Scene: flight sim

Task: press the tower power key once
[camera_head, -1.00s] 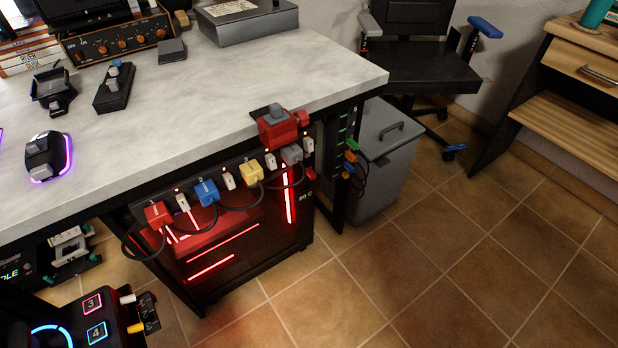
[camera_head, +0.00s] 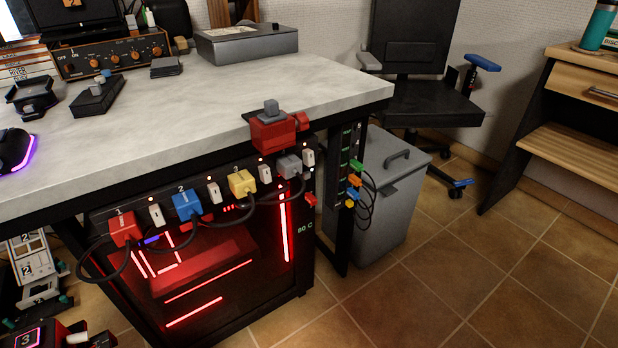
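A dark tower (camera_head: 222,268) with glowing red light strips stands under the desk's front edge. I cannot tell which part is the power key. A strip on the desk front holds a red plug (camera_head: 125,229), a blue plug (camera_head: 186,205), a yellow plug (camera_head: 242,184) and a grey plug (camera_head: 288,167), with white switches between them. My gripper is not in view.
The grey desktop (camera_head: 170,130) carries a radio-like unit (camera_head: 115,55) and a grey metal box (camera_head: 246,43). A grey bin (camera_head: 385,190) stands right of the tower, with a black chair (camera_head: 420,90) behind. Tiled floor (camera_head: 460,280) is clear at front right.

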